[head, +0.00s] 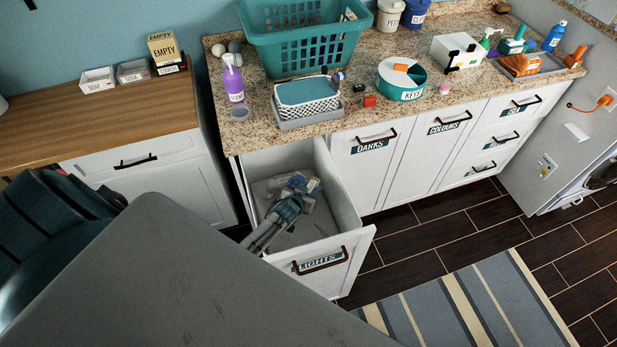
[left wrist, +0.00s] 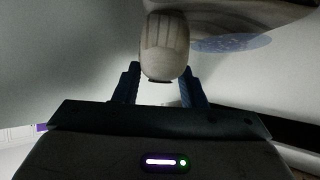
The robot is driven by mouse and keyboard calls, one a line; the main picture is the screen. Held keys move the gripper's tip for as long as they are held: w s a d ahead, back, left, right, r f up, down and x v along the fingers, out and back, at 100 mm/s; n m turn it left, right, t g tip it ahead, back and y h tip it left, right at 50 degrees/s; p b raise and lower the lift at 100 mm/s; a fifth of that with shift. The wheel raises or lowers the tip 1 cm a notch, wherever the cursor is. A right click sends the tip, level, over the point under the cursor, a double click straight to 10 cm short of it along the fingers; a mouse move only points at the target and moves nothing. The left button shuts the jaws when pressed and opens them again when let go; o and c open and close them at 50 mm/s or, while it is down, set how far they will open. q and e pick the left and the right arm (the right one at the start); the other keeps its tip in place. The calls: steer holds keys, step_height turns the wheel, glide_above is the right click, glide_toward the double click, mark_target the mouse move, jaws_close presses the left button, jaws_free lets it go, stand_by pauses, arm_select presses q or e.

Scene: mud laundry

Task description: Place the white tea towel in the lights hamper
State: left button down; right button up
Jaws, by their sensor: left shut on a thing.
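The lights hamper (head: 333,264) is a white pull-out drawer labelled LIGHTS, standing open under the counter. My left gripper (head: 297,187) reaches down inside it, near the floor of the drawer. In the left wrist view, my left gripper (left wrist: 160,88) is shut on a pale, rounded, faintly striped cloth, which I take as the white tea towel (left wrist: 163,45). In the head view the towel is mostly hidden by the gripper, and I cannot tell whether it touches the drawer floor. My right gripper is not in view.
The DARKS (head: 368,165) and COLOURS (head: 440,140) fronts are shut. A striped rug (head: 470,310) lies on the floor.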

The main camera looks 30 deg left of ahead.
arm_select(q)
steer(key=shift+f, duration=0.2)
steer(key=shift+f+b, duration=0.65)
steer(key=shift+b, duration=0.05)
steer(key=c, duration=0.9)
jaws_free()
steer(key=shift+r, duration=0.1)
